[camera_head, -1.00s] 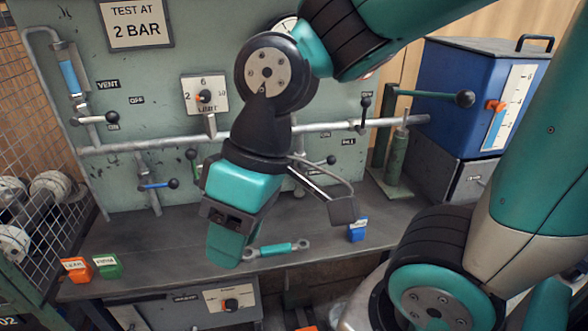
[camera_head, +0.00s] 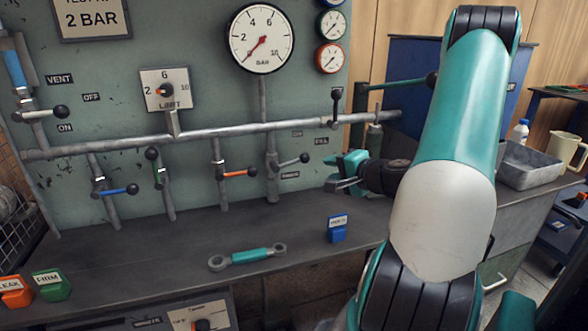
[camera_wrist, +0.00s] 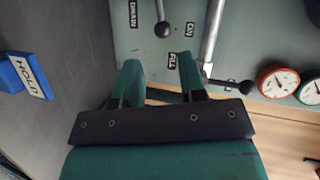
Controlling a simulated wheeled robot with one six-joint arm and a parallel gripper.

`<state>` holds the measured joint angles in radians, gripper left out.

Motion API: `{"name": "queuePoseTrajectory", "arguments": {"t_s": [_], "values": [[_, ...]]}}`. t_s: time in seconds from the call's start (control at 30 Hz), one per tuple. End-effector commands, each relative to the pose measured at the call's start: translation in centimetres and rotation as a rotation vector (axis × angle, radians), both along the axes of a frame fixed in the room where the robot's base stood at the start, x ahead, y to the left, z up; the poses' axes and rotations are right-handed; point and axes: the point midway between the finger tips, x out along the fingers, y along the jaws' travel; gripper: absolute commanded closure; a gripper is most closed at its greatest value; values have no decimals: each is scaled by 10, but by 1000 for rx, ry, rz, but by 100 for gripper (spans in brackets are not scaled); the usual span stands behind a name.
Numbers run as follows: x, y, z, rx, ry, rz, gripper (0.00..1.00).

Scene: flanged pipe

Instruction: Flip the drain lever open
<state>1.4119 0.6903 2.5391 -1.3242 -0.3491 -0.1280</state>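The drain lever (camera_head: 290,162) is a short metal handle with a black knob, on the lower pipework beside the DRAIN label. In the head view it points right and slightly up. In the wrist view its rod and knob (camera_wrist: 162,28) show at the top, beyond my fingertips. My gripper (camera_head: 346,174) is to the right of the knob in the head view, apart from it. In the wrist view its two teal fingers (camera_wrist: 160,78) are spread with nothing between them. The drain lever's pivot is out of the wrist view.
The fill lever (camera_head: 336,105) stands upright right of the FILL label; its knob (camera_wrist: 246,87) is beside my right finger in the wrist view. A blue labelled block (camera_head: 337,234) and a teal wrench (camera_head: 248,256) lie on the bench (camera_head: 170,245). Orange-handled lever (camera_head: 238,173) is left of the drain lever.

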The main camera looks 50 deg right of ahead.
Motion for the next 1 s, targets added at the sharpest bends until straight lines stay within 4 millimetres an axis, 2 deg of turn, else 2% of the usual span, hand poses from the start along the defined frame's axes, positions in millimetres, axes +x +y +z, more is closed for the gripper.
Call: {"name": "queuePoseTrajectory", "arguments": {"t_s": [0.07,0.17,0.7,0.8,1.0], "values": [[1,-5,-3,5,-4,-18,62],[13,-7,-5,4,-3,-14,62],[127,-28,-35,1,-3,-11,62],[142,-31,-39,1,-4,-13,62],[159,-35,-44,3,-2,-15,62]]}}
